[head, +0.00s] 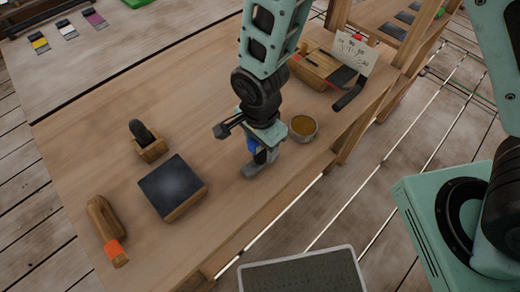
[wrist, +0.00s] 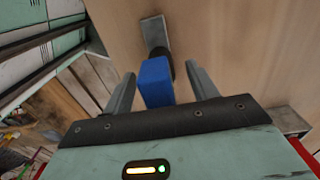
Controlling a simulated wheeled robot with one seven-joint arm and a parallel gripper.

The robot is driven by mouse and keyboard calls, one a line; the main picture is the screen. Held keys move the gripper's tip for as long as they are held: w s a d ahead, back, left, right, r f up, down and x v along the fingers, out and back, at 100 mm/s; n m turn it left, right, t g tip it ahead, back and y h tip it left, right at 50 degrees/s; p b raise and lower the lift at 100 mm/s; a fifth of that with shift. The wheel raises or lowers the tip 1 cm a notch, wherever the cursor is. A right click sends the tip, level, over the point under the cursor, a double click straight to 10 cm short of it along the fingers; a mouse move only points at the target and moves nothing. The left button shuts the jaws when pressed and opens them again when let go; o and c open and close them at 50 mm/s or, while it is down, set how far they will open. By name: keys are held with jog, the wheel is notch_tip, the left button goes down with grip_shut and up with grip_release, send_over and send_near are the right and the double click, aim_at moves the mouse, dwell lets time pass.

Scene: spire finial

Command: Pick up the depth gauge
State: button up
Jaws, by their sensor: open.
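The depth gauge appears to be the tool with a blue block-shaped body (wrist: 156,82), a dark collar and a flat grey metal foot (wrist: 153,32). In the head view its blue part (head: 251,145) shows partly hidden behind my gripper (head: 258,152), near the table's front edge. In the wrist view my gripper (wrist: 159,72) is open, with one finger on each side of the blue body. A gap shows at the right finger; whether the left finger touches is hard to tell.
A round tin (head: 303,127) stands close right of my gripper. A dark slab on wood (head: 172,187), a small wooden holder (head: 150,149) and an orange-ended wooden tool (head: 105,230) lie left. A wooden box (head: 315,68) stands at back right. The table (head: 100,125) is bare between.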

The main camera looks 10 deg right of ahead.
jog(key=c, duration=1.2)
jog(key=shift+o, duration=0.2)
jog(key=shift+r, duration=0.15)
